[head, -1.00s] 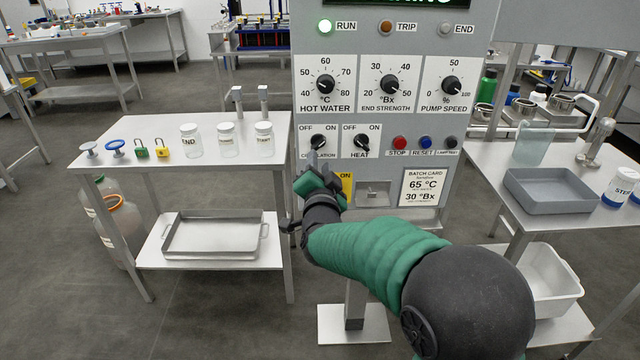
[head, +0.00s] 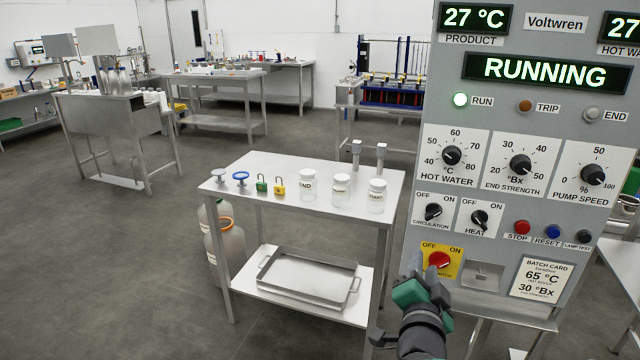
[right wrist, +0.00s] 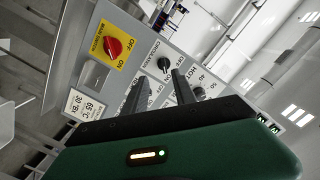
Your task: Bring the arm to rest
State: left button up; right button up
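The grey control panel (head: 505,115) stands at the right of the head view. My left gripper is out of view.
A steel table (head: 330,170) with several jars, padlocks and valve handles stands left of the panel. A metal tray (head: 308,283) lies on its lower shelf, with jugs beside it. The floor (head: 110,270) to the left is clear.

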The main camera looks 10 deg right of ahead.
jog(key=s+a+f+n+g+y, duration=0.1)
jog(key=a+f+n+g+y, duration=0.1)
jog(key=a+f+n+y, duration=0.4)
jog(key=s+a+f+n+g+y, duration=0.1)
jog(key=s+a+f+n+g, duration=0.15)
jog(key=f, duration=0.65)
jog(key=s+a+f+n+g+y, duration=0.1)
jog(key=s+a+f+n+g, duration=0.15)
jog(key=s+f+g, duration=0.35)
jog(key=s+a+f+n+g, duration=0.1)
jog(key=s+f+n+g, duration=0.15)
jog(key=s+f, duration=0.4)
notch_tip(320, 180, up, 18)
jog(key=s+n+p, duration=0.1)
jog(key=s+p, duration=0.1)
jog(key=p, duration=1.5)
jog(key=shift+s+r, duration=0.15)
jog(key=shift+r, duration=0.05)
